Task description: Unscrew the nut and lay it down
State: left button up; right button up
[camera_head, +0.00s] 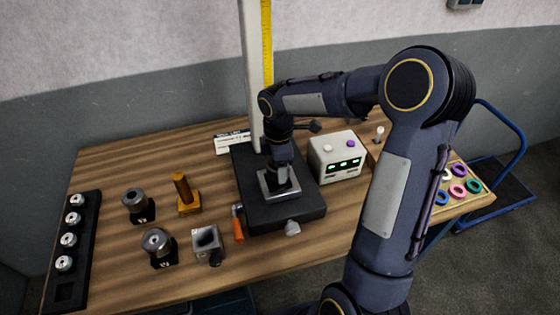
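My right arm reaches in from the right. Its gripper (279,183) points down over a bright square metal plate on the black fixture (300,213). The fingertips are small and dark against the plate, so I cannot tell whether they are open or hold anything. No nut can be clearly made out; one under the gripper would be hidden. A brass-coloured post (181,186) stands upright on a yellow base to the left of the fixture. My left gripper is not in view.
Round metal parts (134,200) (157,242) on black bases and a hollow grey block (207,242) stand at left. A black rack (70,285) holds several silver pieces. A white box (337,152) with green lights is right of the fixture. Coloured rings (457,191) lie far right.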

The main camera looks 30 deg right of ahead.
jog(key=shift+a+f+n, duration=0.2)
jog(key=shift+a+n, duration=0.15)
jog(key=shift+n, duration=0.15)
jog(key=shift+s, duration=0.1)
jog(key=shift+r+n, duration=0.1)
jog(key=shift+n, duration=0.3)
jog(key=shift+n+p, duration=0.4)
jog(key=shift+n, duration=0.3)
jog(key=o, duration=0.8)
jog(key=shift+a, duration=0.1)
jog(key=o, duration=0.3)
jog(key=shift+o, duration=0.2)
jog(key=shift+d+r, duration=0.1)
jog(key=shift+d, duration=0.1)
